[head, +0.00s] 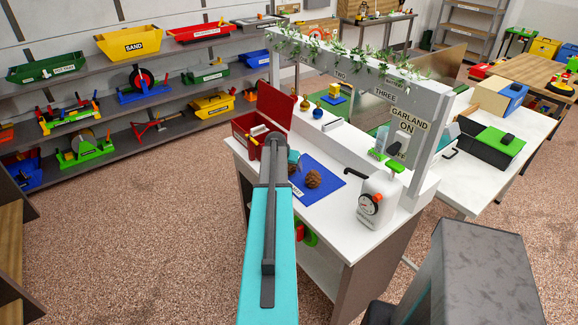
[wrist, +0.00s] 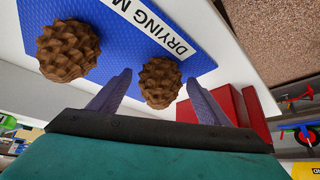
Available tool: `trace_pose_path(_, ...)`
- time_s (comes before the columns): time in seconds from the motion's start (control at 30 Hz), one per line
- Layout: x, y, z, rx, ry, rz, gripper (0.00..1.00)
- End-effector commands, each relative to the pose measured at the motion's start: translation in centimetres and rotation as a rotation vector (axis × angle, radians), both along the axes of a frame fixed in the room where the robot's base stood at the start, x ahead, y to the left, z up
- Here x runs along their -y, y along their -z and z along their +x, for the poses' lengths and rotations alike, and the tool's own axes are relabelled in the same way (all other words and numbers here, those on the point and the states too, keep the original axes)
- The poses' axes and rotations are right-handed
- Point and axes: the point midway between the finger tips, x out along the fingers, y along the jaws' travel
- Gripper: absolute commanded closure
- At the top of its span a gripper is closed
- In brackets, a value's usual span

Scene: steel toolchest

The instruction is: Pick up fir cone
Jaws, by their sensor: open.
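Two brown fir cones lie on a blue drying mat (wrist: 115,12) on the white bench. In the wrist view, one cone (wrist: 160,83) shows between the two fingers of my open gripper (wrist: 160,78), with a gap on either side; I cannot tell how deep it sits between them. The other cone (wrist: 67,50) lies to the left, outside the fingers. In the head view, one cone (head: 313,179) shows clearly on the mat (head: 326,190); the other is mostly hidden by my arm.
An open red toolbox (head: 276,107) stands behind my arm; its red also shows in the wrist view (wrist: 228,104). A white jug (head: 378,200) stands on the bench right of the mat. A panel with a garland (head: 350,62) rises along the bench's back.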

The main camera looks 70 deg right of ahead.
Motion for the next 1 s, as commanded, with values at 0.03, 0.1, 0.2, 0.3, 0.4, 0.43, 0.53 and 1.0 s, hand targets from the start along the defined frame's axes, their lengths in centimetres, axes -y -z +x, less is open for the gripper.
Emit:
trace_pose_path(0.03, 0.08, 0.11, 0.0, 0.0, 0.0, 0.0, 0.29)
trace_pose_path(0.1, 0.09, 0.18, 0.0, 0.0, 0.0, 0.0, 0.29)
trace_pose_path(0.2, 0.06, 0.17, 0.0, 0.0, 0.0, 0.0, 0.29)
trace_pose_path(0.3, 0.06, 0.16, 0.01, 0.0, 0.0, 0.0, 0.29)
trace_pose_path(0.4, 0.05, 0.16, 0.03, 0.0, 0.0, 0.0, 0.29)
trace_pose_path(0.43, 0.04, 0.16, 0.03, 0.0, 0.0, 0.0, 0.29)
trace_pose_path(0.53, 0.05, 0.15, 0.04, 0.0, 0.0, 0.0, 0.29)
trace_pose_path(1.0, 0.03, 0.14, 0.06, 0.001, -0.001, 0.0, 0.74)
